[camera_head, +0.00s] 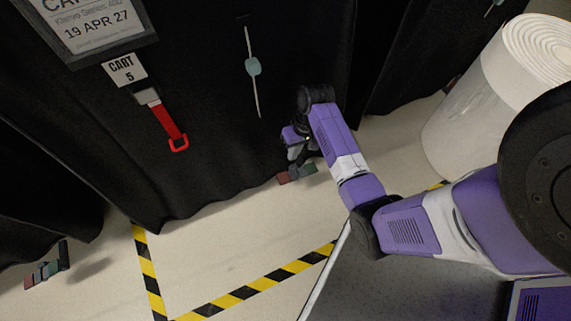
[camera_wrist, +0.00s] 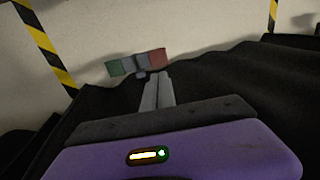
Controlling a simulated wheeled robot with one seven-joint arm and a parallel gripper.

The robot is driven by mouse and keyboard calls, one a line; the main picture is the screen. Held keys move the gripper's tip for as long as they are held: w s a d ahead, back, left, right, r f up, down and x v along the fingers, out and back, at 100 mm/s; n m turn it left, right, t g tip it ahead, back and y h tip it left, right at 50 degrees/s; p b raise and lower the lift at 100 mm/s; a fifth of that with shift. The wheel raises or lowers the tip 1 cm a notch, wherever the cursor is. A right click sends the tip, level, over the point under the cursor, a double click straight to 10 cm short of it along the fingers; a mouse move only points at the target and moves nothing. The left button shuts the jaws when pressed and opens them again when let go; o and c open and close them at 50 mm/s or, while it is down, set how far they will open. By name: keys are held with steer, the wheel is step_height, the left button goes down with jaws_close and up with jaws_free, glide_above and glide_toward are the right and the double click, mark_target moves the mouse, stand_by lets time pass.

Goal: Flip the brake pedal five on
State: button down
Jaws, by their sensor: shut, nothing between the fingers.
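The brake pedal (camera_head: 308,169) under the black cover is a small bar, red at one end, green at the other, grey between. It sits low at the cover's bottom edge. In the wrist view the pedal (camera_wrist: 118,67) lies just beyond my fingertips, green end left and red end right. My gripper (camera_head: 297,152) is low beside the cover, just above the pedal. In the wrist view my gripper (camera_wrist: 157,78) has its fingers together, empty, pointing at the pedal's grey and red part. I cannot tell whether they touch it, or which end is pressed.
The black cover bears a "CART 5" tag (camera_head: 124,69) and a red strap (camera_head: 168,122). A second pedal (camera_head: 47,271) is at the lower left. A white roll (camera_head: 470,125) stands at the right. Yellow-black tape (camera_head: 252,284) marks the open pale floor.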

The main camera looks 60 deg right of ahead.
mark_target(279, 180)
steer(key=b+x, duration=0.7)
steer(key=x, duration=0.7)
steer(key=shift+w+a+f+g+h+p, duration=0.2)
steer(key=shift+w+a+g+h+p, duration=0.1)
steer(key=shift+h+p, duration=0.2)
steer(key=shift+w+a+f+g+h, duration=0.15)
steer(key=shift+a+f+g+h, duration=0.1)
steer(key=shift+f+g+h, duration=0.3)
steer(key=shift+w+a+f+g+h, duration=0.15)
steer(key=shift+a+f+g+h, duration=0.15)
steer(key=shift+f+h, duration=0.35)
steer(key=shift+f, duration=0.25)
steer(key=shift+f, duration=0.15)
steer(key=shift+p, duration=0.3)
